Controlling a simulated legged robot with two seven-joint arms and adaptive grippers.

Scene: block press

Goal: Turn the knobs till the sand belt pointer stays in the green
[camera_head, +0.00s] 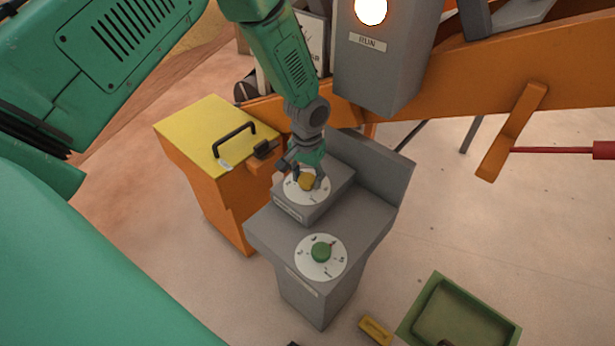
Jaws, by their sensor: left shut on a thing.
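A grey pedestal (370,228) carries two knobs on white dials. The yellow knob (306,182) sits on the raised rear step, with its dial (296,194) around it. The green knob (321,251) sits on the lower front part, on its own dial (338,262). My left gripper (308,177) comes down from above and is shut on the yellow knob, hiding part of it and its dial. A white gauge panel (314,42) stands behind my left arm, mostly covered; I cannot make out its pointer or a green zone. My right gripper is not in view.
A grey box (388,60) with a lit round lamp (371,10) and a RUN label stands behind the pedestal. An orange bin (212,190) with a yellow lid is at left. A green tray (422,302) and a yellow block (375,330) lie at front right.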

